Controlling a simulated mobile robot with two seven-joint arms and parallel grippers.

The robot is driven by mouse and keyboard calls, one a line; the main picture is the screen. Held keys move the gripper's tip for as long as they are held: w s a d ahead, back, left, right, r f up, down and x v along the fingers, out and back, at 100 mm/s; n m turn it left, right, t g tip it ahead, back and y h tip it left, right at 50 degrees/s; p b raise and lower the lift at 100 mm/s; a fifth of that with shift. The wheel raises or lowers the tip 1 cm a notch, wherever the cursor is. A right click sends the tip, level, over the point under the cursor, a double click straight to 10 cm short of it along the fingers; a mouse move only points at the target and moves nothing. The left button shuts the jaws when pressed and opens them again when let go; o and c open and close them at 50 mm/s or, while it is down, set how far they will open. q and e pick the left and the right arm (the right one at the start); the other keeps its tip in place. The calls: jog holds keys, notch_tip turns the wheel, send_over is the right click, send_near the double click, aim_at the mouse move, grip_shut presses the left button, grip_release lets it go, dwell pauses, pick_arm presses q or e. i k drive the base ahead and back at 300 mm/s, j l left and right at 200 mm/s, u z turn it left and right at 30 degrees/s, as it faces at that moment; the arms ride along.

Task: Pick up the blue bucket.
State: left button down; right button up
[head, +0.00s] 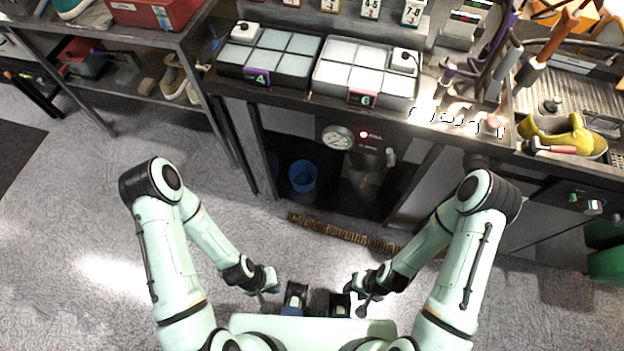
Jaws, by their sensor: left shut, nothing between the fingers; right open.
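The blue bucket (302,182) stands upright on the floor in the open bay under the workbench, left of the middle of the bay. Its open top faces up and its inside looks dark. My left gripper (262,296) is shut and empty, low in front of my body, below and left of the bucket in the picture. My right gripper (358,308) is open and empty, low on the right side of my body.
A dark cylindrical unit (362,172) stands right of the bucket under the bench. A brown slatted strip (345,234) lies on the floor in front of the bay. A shelf rack (140,92) with shoes stands left. The speckled floor (80,230) is clear at left.

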aim_at(302, 174)
jog(key=u, duration=0.2)
jog(key=i+j+u, duration=0.35)
jog(key=i+j, duration=0.55)
jog(key=i, duration=0.05)
